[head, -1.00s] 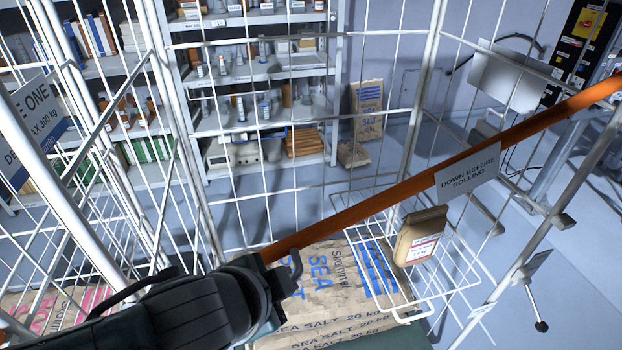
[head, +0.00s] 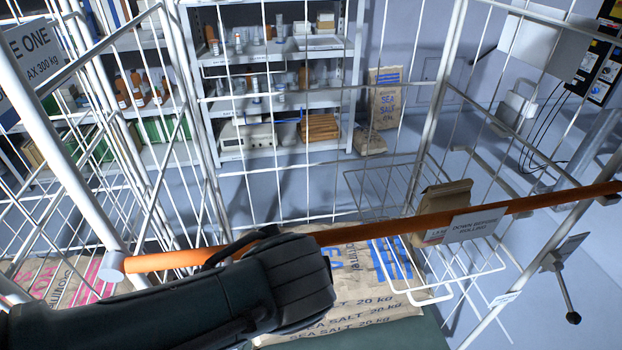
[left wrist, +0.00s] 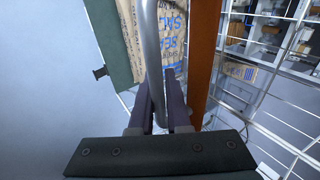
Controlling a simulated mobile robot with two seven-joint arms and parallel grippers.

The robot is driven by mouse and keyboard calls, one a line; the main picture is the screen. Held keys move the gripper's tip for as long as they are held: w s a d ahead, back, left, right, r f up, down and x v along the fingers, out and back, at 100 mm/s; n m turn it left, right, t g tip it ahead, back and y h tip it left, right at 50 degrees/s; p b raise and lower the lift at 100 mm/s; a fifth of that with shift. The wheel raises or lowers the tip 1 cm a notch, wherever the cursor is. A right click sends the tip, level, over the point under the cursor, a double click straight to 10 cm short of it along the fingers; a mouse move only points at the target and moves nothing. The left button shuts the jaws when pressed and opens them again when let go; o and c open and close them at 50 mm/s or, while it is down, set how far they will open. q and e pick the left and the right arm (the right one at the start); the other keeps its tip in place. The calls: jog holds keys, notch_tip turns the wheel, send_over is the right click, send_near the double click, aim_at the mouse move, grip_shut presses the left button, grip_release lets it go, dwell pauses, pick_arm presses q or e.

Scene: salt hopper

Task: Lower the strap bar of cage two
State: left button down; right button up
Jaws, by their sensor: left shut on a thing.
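The orange strap bar (head: 385,228) runs across the front of the cage, tilted slightly, its right side higher in the head view. It carries a tag reading "down before rolling" (head: 473,226). Its grey-capped left end (head: 112,266) overlaps the left front post; I cannot tell whether it is seated. In the left wrist view the bar (left wrist: 203,60) runs beside a curved grey metal handle (left wrist: 148,45). My left gripper (left wrist: 160,95) is shut on that handle. In the head view my gripper (head: 300,285) hides part of the bar and the handle. My right gripper is not in view.
Sea salt sacks (head: 375,290) lie in the cage behind the bar. A wire basket (head: 455,275) holds a brown packet (head: 445,200). The cage one sign (head: 35,60) hangs at left. Loaded shelves (head: 280,90) stand behind. A black-knobbed lever (head: 570,300) is at right.

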pick_arm(q)
jog(key=shift+s+a+f, duration=0.1)
jog(key=shift+a+f, duration=0.1)
jog(key=shift+f, duration=0.1)
jog(key=c, duration=1.3)
grip_release()
jog(key=shift+o, duration=0.7)
jog(key=shift+d, duration=0.1)
jog(key=shift+r, duration=0.15)
jog(key=p+v, duration=0.4)
jog(key=v, duration=0.5)
jog(key=shift+r+p, duration=0.3)
jog(key=shift+r, duration=0.05)
jog(key=shift+s, duration=0.2)
